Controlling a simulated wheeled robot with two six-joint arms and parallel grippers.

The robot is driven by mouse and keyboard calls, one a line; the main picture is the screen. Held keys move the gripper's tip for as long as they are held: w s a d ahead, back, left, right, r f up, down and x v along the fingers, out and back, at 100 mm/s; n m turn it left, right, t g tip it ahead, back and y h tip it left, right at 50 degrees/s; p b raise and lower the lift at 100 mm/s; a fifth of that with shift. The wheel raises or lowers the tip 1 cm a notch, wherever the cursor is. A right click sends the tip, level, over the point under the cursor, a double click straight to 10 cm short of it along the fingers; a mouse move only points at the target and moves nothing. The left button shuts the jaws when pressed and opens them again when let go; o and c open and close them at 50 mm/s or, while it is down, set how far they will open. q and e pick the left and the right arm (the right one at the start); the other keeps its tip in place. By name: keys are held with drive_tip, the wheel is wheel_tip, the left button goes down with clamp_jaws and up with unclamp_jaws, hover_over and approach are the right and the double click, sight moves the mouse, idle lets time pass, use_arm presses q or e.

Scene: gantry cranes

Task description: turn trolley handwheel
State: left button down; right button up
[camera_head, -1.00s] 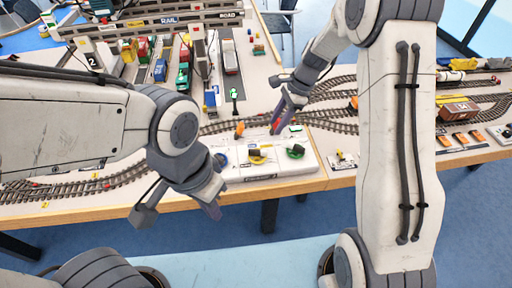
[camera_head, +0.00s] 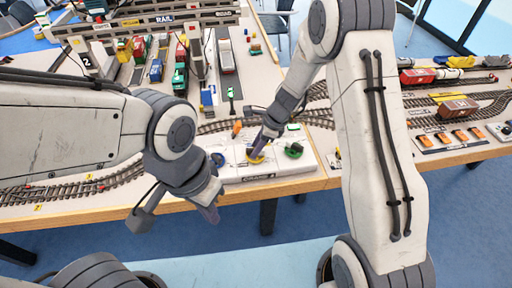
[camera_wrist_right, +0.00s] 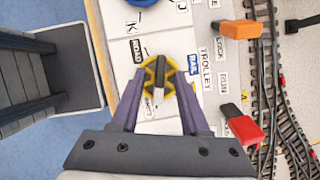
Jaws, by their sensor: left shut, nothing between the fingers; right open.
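The yellow trolley handwheel (camera_head: 254,158) is on the white control panel (camera_head: 280,172), between a blue wheel (camera_head: 218,160) and a green wheel (camera_head: 293,150). In the right wrist view the yellow wheel (camera_wrist_right: 147,88) has a dark and pale bar across it, beside a "TROLLEY" label. My right gripper (camera_head: 257,152) is open over the wheel; its fingertips (camera_wrist_right: 160,78) lie on either side of the bar. Contact cannot be told. My left gripper (camera_head: 210,212) is shut and empty, in front of the table edge, left of the panel.
An orange lever (camera_wrist_right: 237,29) and a red lever (camera_wrist_right: 242,125) stand right of the yellow wheel in the right wrist view. Model railway track (camera_head: 80,188) runs beside the panel. The crane gantry (camera_head: 160,24) stands at the back left.

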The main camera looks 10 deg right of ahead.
drive_tip(key=shift+a+f, duration=0.1)
clamp_jaws()
idle(0.3)
drive_tip(key=n+g+p, duration=0.1)
drive_tip(key=n, duration=0.1)
drive_tip(key=shift+w+n+p, duration=0.1)
drive_tip(key=shift+n+p, duration=0.3)
drive_tip(key=n+g+p, duration=0.1)
drive_tip(key=n, duration=0.2)
drive_tip(key=shift+n, duration=0.3)
drive_tip(key=n+g+p, duration=0.1)
drive_tip(key=n, duration=0.2)
drive_tip(key=shift+n+g+h, duration=0.3)
drive_tip(key=shift+h, duration=0.1)
drive_tip(key=shift+n+g+h, duration=0.5)
drive_tip(key=shift+n+g, duration=0.1)
drive_tip(key=shift+n, duration=1.3)
